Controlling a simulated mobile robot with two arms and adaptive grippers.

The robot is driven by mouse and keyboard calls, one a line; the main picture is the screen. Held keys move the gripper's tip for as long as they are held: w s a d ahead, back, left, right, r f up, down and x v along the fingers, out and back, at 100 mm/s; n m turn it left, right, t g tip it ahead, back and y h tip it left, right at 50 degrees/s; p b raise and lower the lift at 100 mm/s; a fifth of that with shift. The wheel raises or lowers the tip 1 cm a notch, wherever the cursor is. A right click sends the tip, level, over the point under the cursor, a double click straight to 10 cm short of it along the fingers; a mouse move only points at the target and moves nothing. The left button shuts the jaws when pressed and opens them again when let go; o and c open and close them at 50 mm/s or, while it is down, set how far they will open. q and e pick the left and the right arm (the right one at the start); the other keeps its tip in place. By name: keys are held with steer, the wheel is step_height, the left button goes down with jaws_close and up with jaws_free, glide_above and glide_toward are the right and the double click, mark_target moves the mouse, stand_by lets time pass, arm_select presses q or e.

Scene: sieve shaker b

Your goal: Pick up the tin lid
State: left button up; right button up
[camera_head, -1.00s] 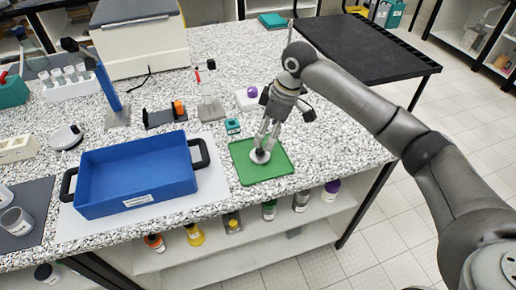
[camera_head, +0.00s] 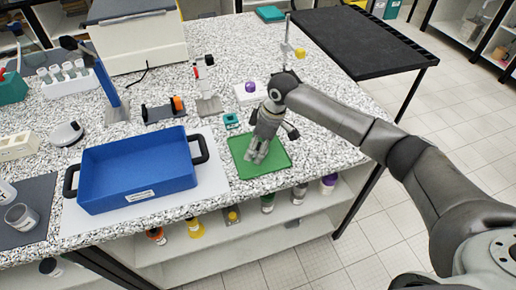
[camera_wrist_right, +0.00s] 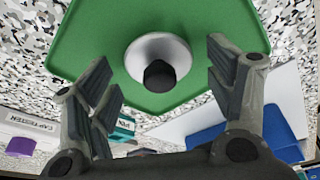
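The tin lid (camera_wrist_right: 176,47) is a pale, shiny round disc with a black knob. It lies on the green mat (camera_wrist_right: 90,35); the mat also shows in the head view (camera_head: 279,165). My right gripper (camera_wrist_right: 158,70) is open, with its fingers apart on either side of the knob and nothing between them touching it that I can see. In the head view the right gripper (camera_head: 256,157) is low over the mat and hides most or all of the lid. My left gripper is not in view.
A blue tray (camera_head: 135,175) with black handles stands left of the mat. A small teal item (camera_head: 232,121) and a white block with a purple knob (camera_head: 250,90) sit behind it. Bottles stand on the shelf below.

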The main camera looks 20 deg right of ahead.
steer(key=shift+c, duration=1.2)
steer(key=c, duration=0.4)
steer(key=shift+r, duration=0.4)
step_height(320, 180, up, 2)
steer(key=shift+r+b, duration=0.1)
steer(key=shift+b, duration=0.7)
steer(key=s+a+r, duration=0.2)
steer(key=s+r, duration=0.1)
steer(key=s, duration=0.1)
steer(key=s+a+r+b, duration=0.1)
steer(key=s+r, duration=0.2)
steer(key=s, duration=0.1)
steer(key=s+a+r+b, duration=0.1)
steer(key=s+a+r, duration=0.1)
steer(key=s+r, duration=0.2)
steer(key=shift+s+a, duration=0.35)
steer(key=shift+s, duration=0.1)
